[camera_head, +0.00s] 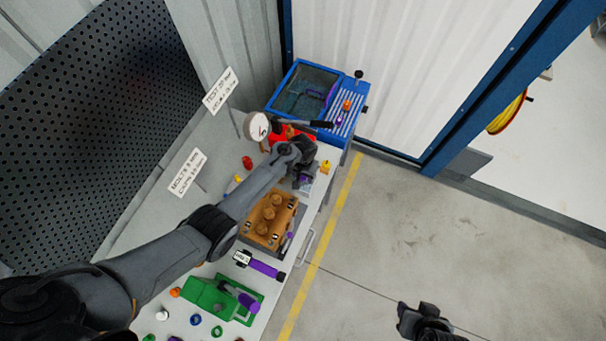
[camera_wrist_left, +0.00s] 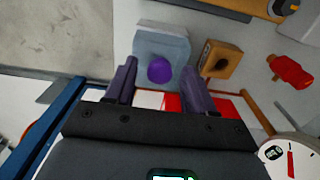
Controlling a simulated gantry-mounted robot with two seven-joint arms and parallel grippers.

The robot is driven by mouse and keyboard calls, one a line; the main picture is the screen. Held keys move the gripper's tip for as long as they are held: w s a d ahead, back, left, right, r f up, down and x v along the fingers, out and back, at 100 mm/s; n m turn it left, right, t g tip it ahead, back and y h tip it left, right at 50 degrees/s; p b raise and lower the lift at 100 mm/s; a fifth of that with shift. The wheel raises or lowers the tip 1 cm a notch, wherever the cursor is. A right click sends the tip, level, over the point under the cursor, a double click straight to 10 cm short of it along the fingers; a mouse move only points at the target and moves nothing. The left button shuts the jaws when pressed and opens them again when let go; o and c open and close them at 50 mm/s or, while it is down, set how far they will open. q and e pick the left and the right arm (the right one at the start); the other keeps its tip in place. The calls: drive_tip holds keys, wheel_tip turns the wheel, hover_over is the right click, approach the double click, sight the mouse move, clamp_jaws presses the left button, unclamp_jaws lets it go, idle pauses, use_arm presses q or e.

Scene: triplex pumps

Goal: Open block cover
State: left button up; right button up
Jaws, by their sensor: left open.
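A pale blue-grey block (camera_wrist_left: 163,42) with a round purple knob (camera_wrist_left: 159,69) on its near face shows in the left wrist view. I take this block to be the one with the cover; whether the cover is a separate part cannot be told. My left gripper (camera_wrist_left: 160,74) is open, its two dark fingers on either side of the knob in the picture, with no clear contact. In the head view my left gripper (camera_head: 302,178) is over the bench and hides most of the block. My right gripper (camera_head: 424,322) is low at the right over the floor, its jaws unclear.
An orange block (camera_wrist_left: 220,59) and a red fitting (camera_wrist_left: 291,72) lie beside the grey block. A pressure gauge (camera_head: 257,126), a blue tank (camera_head: 301,88), a brown pump block (camera_head: 267,219) and a green fixture (camera_head: 211,297) stand around.

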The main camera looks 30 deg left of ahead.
use_arm(q)
clamp_jaws()
idle(0.3)
drive_tip(key=shift+w+g+b, duration=0.3)
drive_tip(key=shift+b, duration=0.3)
drive_tip(key=w+g+b, duration=0.1)
drive_tip(key=b, duration=0.4)
drive_tip(key=w+g+b, duration=0.2)
drive_tip(key=b, duration=0.2)
drive_tip(key=shift+a+r+b, duration=0.15)
drive_tip(key=shift+r+b, duration=0.25)
drive_tip(key=shift+r+g, duration=0.2)
drive_tip(key=shift+g, duration=0.1)
